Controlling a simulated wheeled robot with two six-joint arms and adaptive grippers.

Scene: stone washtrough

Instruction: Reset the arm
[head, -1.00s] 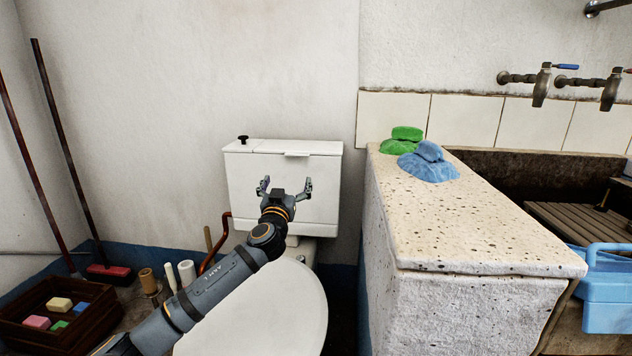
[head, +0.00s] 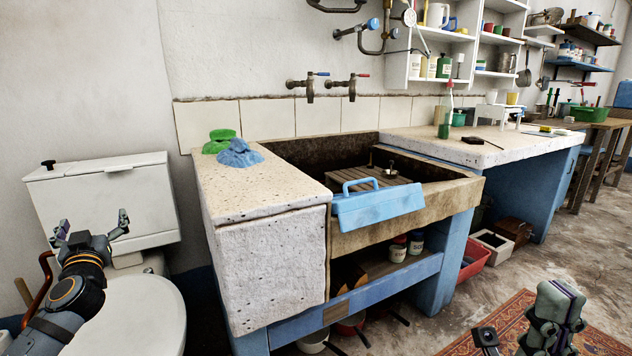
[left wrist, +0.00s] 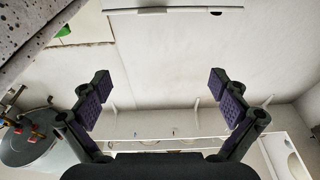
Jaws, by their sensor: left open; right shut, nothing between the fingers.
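My left gripper (head: 92,226) is in the lower left of the head view, in front of the white toilet cistern (head: 140,195) and above the toilet lid (head: 140,315). Its two fingers stand wide apart with nothing between them. The left wrist view also shows it open and empty (left wrist: 160,95), with dark ribbed pads facing each other. My right gripper (head: 556,305) is at the bottom right of the head view, above the floor and a patterned rug. Its fingers are together and hold nothing. Most of the right arm is out of view.
The floor (head: 500,290) between trough and rug is open.

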